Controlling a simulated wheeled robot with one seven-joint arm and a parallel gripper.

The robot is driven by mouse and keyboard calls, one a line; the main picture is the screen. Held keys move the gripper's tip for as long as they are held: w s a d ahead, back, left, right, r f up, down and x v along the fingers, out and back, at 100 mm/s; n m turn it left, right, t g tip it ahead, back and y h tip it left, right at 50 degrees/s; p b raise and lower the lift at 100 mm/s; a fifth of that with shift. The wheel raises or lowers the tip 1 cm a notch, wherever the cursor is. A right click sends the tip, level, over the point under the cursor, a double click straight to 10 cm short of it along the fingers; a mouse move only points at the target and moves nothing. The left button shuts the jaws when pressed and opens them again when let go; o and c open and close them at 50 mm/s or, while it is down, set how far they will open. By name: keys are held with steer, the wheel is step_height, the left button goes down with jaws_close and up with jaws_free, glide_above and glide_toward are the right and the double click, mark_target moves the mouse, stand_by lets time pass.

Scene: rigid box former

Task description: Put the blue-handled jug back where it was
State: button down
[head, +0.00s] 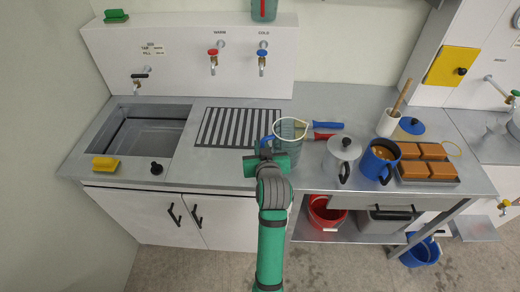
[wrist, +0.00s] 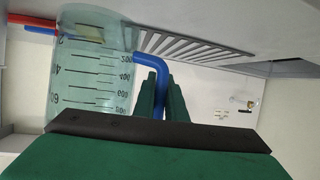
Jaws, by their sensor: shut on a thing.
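The blue-handled jug (head: 291,135) is clear greenish plastic with a pale rim, in front of my arm's end at the right edge of the drainer. In the wrist view, the jug (wrist: 90,85) fills the left side, showing its measuring marks, with its bent blue handle (wrist: 150,61) reaching between my fingers. My gripper (head: 268,148) is shut on that handle; its green fingers (wrist: 163,98) close around the handle's lower part in the wrist view. The jug looks upright in the head view. I cannot tell whether its base touches the counter; my gripper hides part of it.
The slatted drainer (head: 238,128) and sink (head: 145,135) lie left. Blue-handled (head: 328,126) and red-handled (head: 326,136) tools lie just right of the jug. Another jug (head: 264,10) stands on the ledge.

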steer(key=f, duration=0.3)
steer(key=shift+w+a+f, duration=0.1)
steer(key=shift+w+f, duration=0.1)
steer(key=shift+w, duration=0.2)
steer(key=shift+s+f, duration=0.1)
steer(key=shift+f, duration=0.1)
steer(key=shift+f, duration=0.1)
steer(key=c, duration=1.8)
jaws_free()
steer(key=shift+f, duration=0.1)
